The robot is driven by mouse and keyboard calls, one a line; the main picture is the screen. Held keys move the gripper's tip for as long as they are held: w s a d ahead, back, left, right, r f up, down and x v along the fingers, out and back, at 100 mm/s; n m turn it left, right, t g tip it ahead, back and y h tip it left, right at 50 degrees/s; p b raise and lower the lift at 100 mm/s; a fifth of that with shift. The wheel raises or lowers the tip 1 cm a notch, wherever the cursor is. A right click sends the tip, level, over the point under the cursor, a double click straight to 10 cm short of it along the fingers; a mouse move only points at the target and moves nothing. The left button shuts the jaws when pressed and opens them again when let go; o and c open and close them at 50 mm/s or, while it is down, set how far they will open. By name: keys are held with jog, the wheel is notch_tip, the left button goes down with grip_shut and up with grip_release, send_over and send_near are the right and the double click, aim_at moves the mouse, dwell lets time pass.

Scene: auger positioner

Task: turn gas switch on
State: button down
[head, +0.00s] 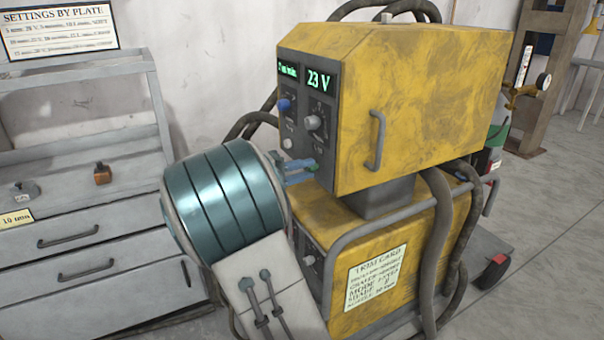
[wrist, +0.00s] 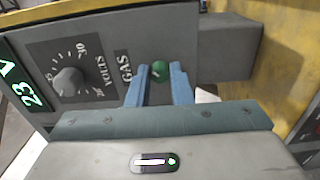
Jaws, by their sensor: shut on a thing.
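The gas switch is a small green knob (wrist: 159,70) beside the white word GAS on the dark control panel (wrist: 115,45) in the wrist view. My gripper (wrist: 158,82) has one blue finger on each side of the knob and is shut on it. In the head view the blue fingers of my gripper (head: 303,169) reach the lower front of the yellow welding machine (head: 420,90), with a bit of green (head: 314,168) showing at their tips. The knob's pointer is too small to read surely.
A grey volts knob (wrist: 68,81) sits close by, and it also shows in the head view (head: 315,122). A display (head: 318,80) reads 23 V. A blue knob (head: 284,104) is left of it. A grey door handle (head: 376,140) and thick hoses (head: 437,240) stick out. A drawer cabinet (head: 95,225) stands at left.

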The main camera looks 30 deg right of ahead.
jog(key=c, duration=1.3)
grip_release()
jog(key=a+p, duration=0.1)
jog(key=a, duration=1.3)
jog(key=shift+s, duration=0.25)
jog(key=shift+d, duration=0.1)
